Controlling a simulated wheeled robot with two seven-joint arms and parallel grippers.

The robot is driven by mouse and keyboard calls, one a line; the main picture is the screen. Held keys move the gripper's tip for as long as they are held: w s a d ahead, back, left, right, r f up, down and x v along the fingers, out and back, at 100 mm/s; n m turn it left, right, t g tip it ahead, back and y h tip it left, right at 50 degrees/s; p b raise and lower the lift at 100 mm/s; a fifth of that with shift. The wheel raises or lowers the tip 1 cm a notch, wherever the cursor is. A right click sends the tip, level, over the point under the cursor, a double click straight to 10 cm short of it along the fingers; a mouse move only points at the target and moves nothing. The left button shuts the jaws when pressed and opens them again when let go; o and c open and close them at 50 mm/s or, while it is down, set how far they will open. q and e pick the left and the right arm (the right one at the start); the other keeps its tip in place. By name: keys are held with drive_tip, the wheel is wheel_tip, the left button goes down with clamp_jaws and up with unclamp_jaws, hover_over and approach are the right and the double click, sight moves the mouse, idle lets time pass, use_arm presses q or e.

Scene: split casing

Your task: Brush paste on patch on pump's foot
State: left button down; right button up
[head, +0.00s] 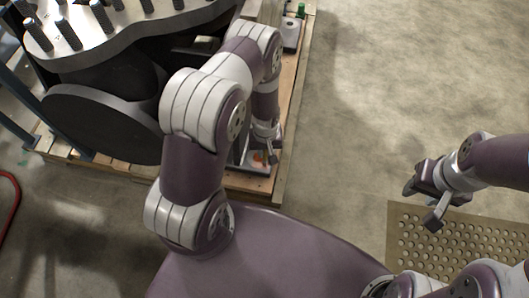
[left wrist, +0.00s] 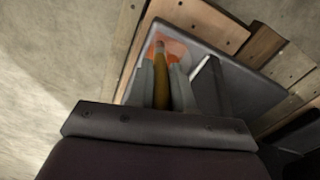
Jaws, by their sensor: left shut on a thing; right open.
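The pump's foot is a grey plate (left wrist: 268,92) on the wooden pallet, below my left gripper in the left wrist view. An orange-red patch (left wrist: 176,46) lies on it and shows partly in the head view (head: 258,157). My left gripper (left wrist: 162,72) is shut on the brush, whose yellow-brown handle (left wrist: 161,84) points at the patch. The brush's tip appears over the patch; I cannot tell if it touches. In the head view my left gripper (head: 268,152) hangs over the foot and hides part of it. My right gripper (head: 420,207) is open and empty, far to the right.
The large grey pump casing (head: 110,40) with several upright studs stands at the upper left. A small green-topped item (head: 301,9) stands by another grey foot (head: 291,36) at the back. A perforated mat (head: 455,236) lies at the right. The floor between is clear.

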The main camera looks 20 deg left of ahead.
use_arm(q)
drive_tip(key=shift+w+a+p, duration=0.1)
drive_tip(key=shift+w+p, duration=0.2)
drive_tip(key=shift+w, duration=0.2)
idle(0.7)
wheel_tip(320, 180, up, 6)
drive_tip(key=p, duration=0.5)
drive_tip(key=shift+r+p, duration=0.15)
drive_tip(key=shift+p, duration=0.25)
